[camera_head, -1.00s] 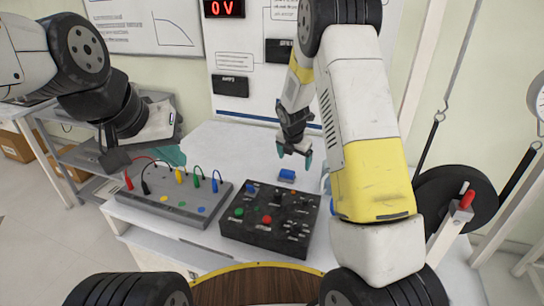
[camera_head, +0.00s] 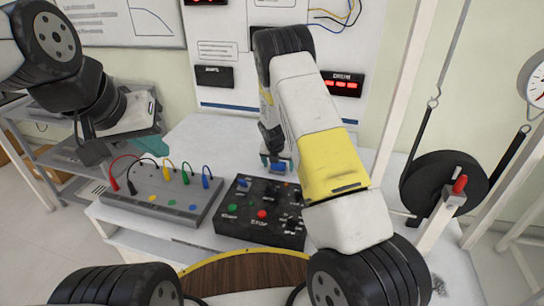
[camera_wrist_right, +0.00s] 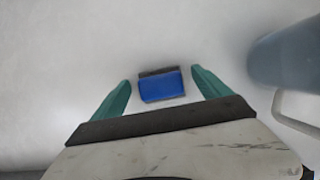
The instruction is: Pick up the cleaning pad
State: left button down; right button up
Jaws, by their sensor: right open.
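The cleaning pad (camera_wrist_right: 161,86) is a small blue block with a dark edge, lying on the white table. In the right wrist view it lies between my open right gripper's two teal fingertips (camera_wrist_right: 160,84), apart from both. In the head view, the right gripper (camera_head: 274,162) is at the pad, behind the black control box, and my forearm hides part of the wrist. The pad (camera_head: 279,168) is mostly covered there. My left gripper (camera_head: 122,146) hangs at the left above the shelf, away from the pad; its opening is unclear.
A grey box (camera_head: 163,198) with coloured cables and a black control box (camera_head: 258,213) with buttons stand in front of the pad. In the right wrist view, a grey rounded object (camera_wrist_right: 288,58) stands right of the pad. A black wheel (camera_head: 440,185) is further right.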

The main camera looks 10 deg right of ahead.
jog(key=shift+c, duration=0.5)
jog(key=c, duration=1.4)
jog(key=shift+o, duration=0.2)
notch_tip(320, 180, up, 10)
jog(key=shift+r, duration=0.1)
